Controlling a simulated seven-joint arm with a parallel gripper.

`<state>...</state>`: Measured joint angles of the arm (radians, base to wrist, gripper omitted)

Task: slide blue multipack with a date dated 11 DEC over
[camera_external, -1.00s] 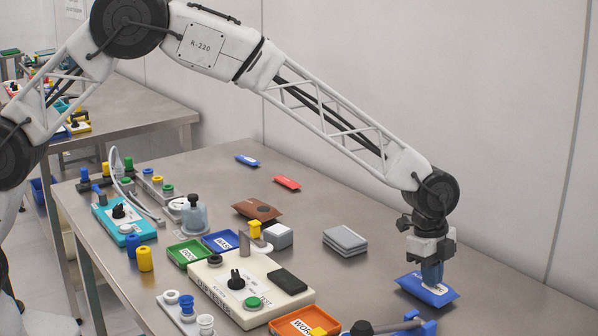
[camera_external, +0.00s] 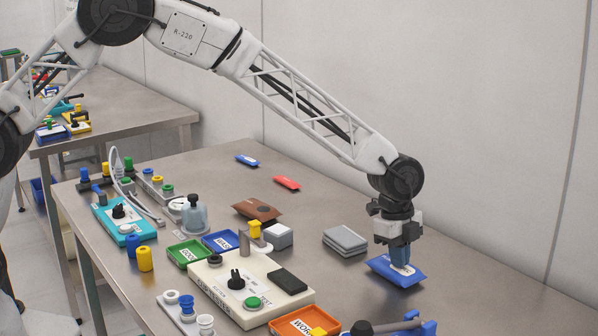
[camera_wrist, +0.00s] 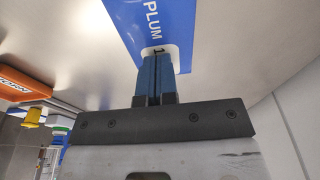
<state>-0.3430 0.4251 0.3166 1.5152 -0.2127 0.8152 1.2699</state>
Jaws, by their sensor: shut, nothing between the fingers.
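A blue multipack (camera_external: 396,272) lies flat on the metal table at the right. In the wrist view the blue multipack (camera_wrist: 160,22) shows the word "PLUM" and a white patch; I see no date on it. My gripper (camera_external: 400,264) points down with its fingertips at the top of this pack. In the wrist view my gripper (camera_wrist: 155,58) is shut, its blue fingers together over the pack's white patch, nothing between them. A smaller blue pack (camera_external: 246,160) lies at the back of the table; its print is too small to read.
Grey stacked slabs (camera_external: 345,240) lie just left of the pack. A brown pouch (camera_external: 257,211), a red pack (camera_external: 287,183) and a cream tester box (camera_external: 250,290) are further left. An orange tray (camera_external: 303,322) stands in front. The table is bare to the pack's right.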

